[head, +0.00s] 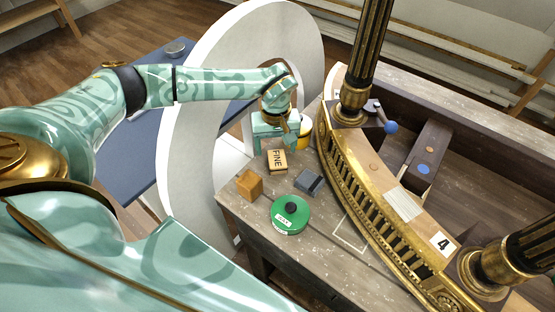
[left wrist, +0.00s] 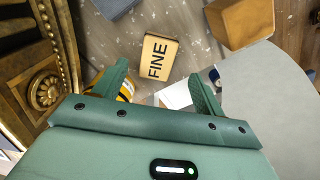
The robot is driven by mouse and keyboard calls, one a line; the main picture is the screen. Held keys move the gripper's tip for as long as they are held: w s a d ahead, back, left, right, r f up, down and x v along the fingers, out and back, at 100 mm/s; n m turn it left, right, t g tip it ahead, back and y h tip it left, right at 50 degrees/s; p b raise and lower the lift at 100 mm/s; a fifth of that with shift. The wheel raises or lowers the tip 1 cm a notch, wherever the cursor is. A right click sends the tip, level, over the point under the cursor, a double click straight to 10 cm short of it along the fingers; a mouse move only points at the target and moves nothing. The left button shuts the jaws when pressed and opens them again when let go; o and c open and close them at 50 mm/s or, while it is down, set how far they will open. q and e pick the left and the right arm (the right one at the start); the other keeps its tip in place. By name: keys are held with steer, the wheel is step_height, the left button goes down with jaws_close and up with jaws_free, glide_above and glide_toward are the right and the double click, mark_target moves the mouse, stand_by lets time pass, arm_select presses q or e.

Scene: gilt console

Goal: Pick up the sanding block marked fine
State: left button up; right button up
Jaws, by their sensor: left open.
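The sanding block marked FINE (head: 277,160) is a small tan block lying on the wooden bench top in the head view. In the left wrist view the FINE block (left wrist: 157,58) lies beyond my fingertips, roughly in line with the gap between them. My left gripper (head: 275,143) is just behind the block in the head view. Its two green fingers (left wrist: 161,80) are apart with nothing between them, and the block is not gripped. My right gripper is not in view.
An orange-brown block (head: 249,184), a dark grey block (head: 308,181) and a green round tin (head: 290,215) stand near the FINE block. A yellow object (head: 304,133) is right beside my left gripper. The curved gilt console (head: 349,165) bounds the right side.

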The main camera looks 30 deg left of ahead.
mark_target(277, 158)
arm_select(q)
steer(key=f, duration=0.5)
steer(key=shift+w+f+b, duration=0.1)
steer(key=shift+w+b, duration=0.2)
steer(key=shift+b, duration=0.1)
steer(key=c, duration=1.2)
steer(key=shift+o, duration=0.2)
step_height(277, 158, up, 3)
steer(key=shift+w+r, duration=0.1)
steer(key=shift+r, duration=0.1)
steer(key=s+d+r+p, duration=0.1)
steer(key=s+d+r, duration=0.2)
steer(key=s+r, duration=0.2)
steer(key=s+d+r+p, duration=0.1)
steer(key=s+r, duration=0.3)
steer(key=s, duration=0.4)
steer(key=shift+d+r, duration=0.4)
steer(key=shift+d, duration=0.5)
